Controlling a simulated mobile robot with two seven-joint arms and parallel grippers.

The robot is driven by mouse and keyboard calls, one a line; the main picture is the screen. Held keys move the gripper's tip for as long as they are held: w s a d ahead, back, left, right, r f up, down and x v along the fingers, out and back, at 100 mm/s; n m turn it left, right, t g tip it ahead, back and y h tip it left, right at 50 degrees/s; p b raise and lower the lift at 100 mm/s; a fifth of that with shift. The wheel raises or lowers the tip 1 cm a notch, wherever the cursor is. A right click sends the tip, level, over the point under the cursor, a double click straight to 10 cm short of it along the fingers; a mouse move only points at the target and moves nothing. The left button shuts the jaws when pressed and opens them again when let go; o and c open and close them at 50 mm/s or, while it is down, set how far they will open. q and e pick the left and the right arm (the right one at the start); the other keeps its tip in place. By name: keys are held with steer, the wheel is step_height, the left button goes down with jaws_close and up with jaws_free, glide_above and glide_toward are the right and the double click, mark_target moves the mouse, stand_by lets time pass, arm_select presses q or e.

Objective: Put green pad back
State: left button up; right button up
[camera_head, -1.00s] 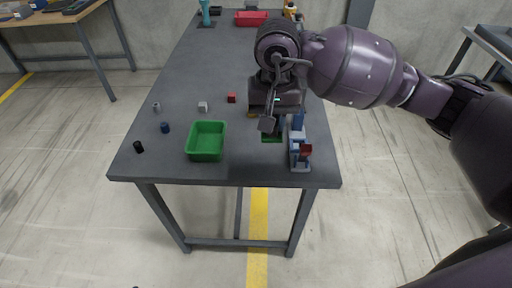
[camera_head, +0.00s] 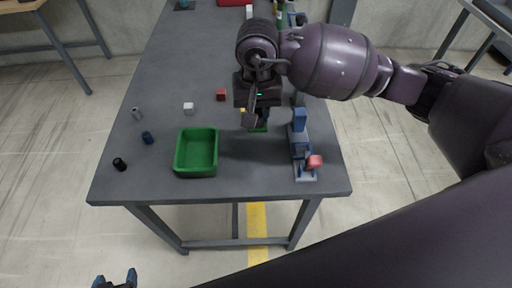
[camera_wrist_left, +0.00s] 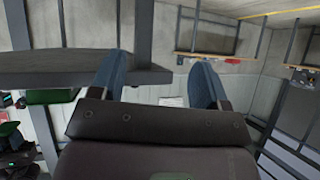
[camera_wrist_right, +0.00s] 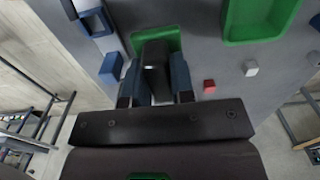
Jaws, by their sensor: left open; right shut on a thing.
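The green pad (camera_head: 258,128) is a flat green piece low over or on the grey table, partly hidden under my right gripper. In the right wrist view the pad (camera_wrist_right: 142,40) lies beyond the fingertips, with a dark upright block in front of it. My right gripper (camera_head: 254,115) is shut on that dark block, which looks joined to the pad. Whether the pad touches the table, I cannot tell. My left gripper (camera_head: 115,279) is open and empty at the bottom edge of the head view. Its two spread blue fingers show in the left wrist view (camera_wrist_left: 158,80).
A blue and grey fixture (camera_head: 301,146) with a red end stands right of the pad. A green bin (camera_head: 196,171) stands to the left. Table between bin and fixture is clear.

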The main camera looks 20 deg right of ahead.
mark_target(257, 157)
step_height(257, 157, down, 14)
steer(key=shift+f+b, duration=0.1)
steer(key=shift+b, duration=0.45)
steer(key=shift+f, duration=0.2)
steer(key=o, duration=0.9)
steer(key=shift+r, duration=0.1)
steer(key=shift+r, duration=0.1)
step_height(257, 157, up, 12)
steer(key=shift+r+p, duration=0.1)
steer(key=shift+p, duration=0.35)
